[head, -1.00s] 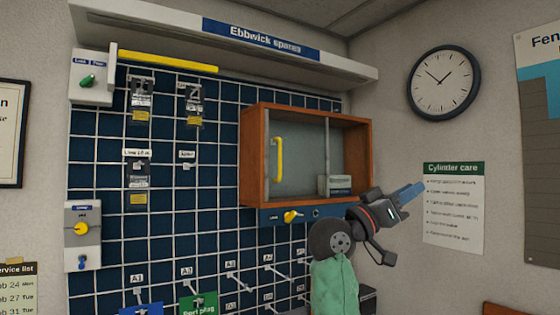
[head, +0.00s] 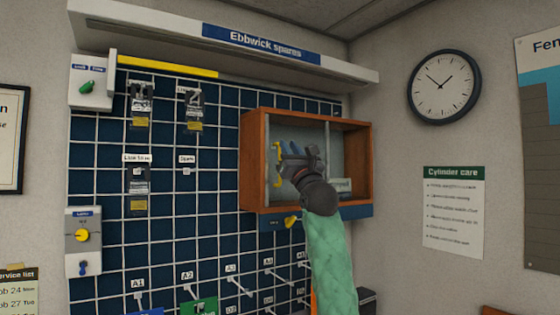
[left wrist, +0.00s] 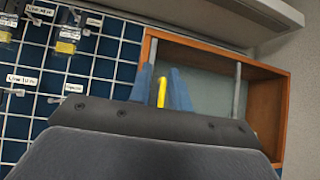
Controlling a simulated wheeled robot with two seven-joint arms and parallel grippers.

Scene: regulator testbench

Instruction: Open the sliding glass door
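The sliding glass door (head: 303,130) is a pane in the brown wooden cabinet (head: 255,165) on the wall grid. It has a vertical yellow handle (head: 278,181) near its left edge. My left gripper (head: 284,157) is in front of the pane, its fingers at the handle and hiding part of it. My right gripper is in neither view.
A small pale box (head: 341,186) sits inside the cabinet at the lower right. A shelf (head: 170,25) juts out above. Packets hang on the grid to the left.

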